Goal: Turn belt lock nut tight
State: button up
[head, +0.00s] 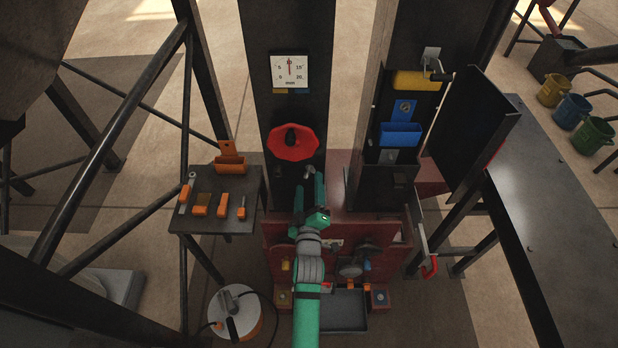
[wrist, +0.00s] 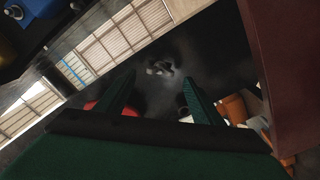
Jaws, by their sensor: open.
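My gripper (head: 310,186) reaches up toward the dark press column in the head view. Its two green fingers are apart and nothing is between them. In the wrist view the open fingers (wrist: 158,79) point at a small grey metal fitting (wrist: 160,68) on a dark face. It appears beyond the fingertips and apart from them. It looks like the belt lock nut, but its shape is too blurred to be sure. In the head view a small metal piece (head: 309,171) shows just above the fingertips. How tight the nut sits cannot be told.
A red octagonal knob (head: 293,142) sits above my gripper, below a white dial (head: 290,71). A small table (head: 215,222) with orange-handled tools stands left. A dark hinged panel (head: 473,128) and blue holder (head: 400,134) are right. The red press base (head: 280,232) lies below the arm.

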aim_at(309, 176)
jog(key=shift+w, duration=2)
jog(key=c, duration=1)
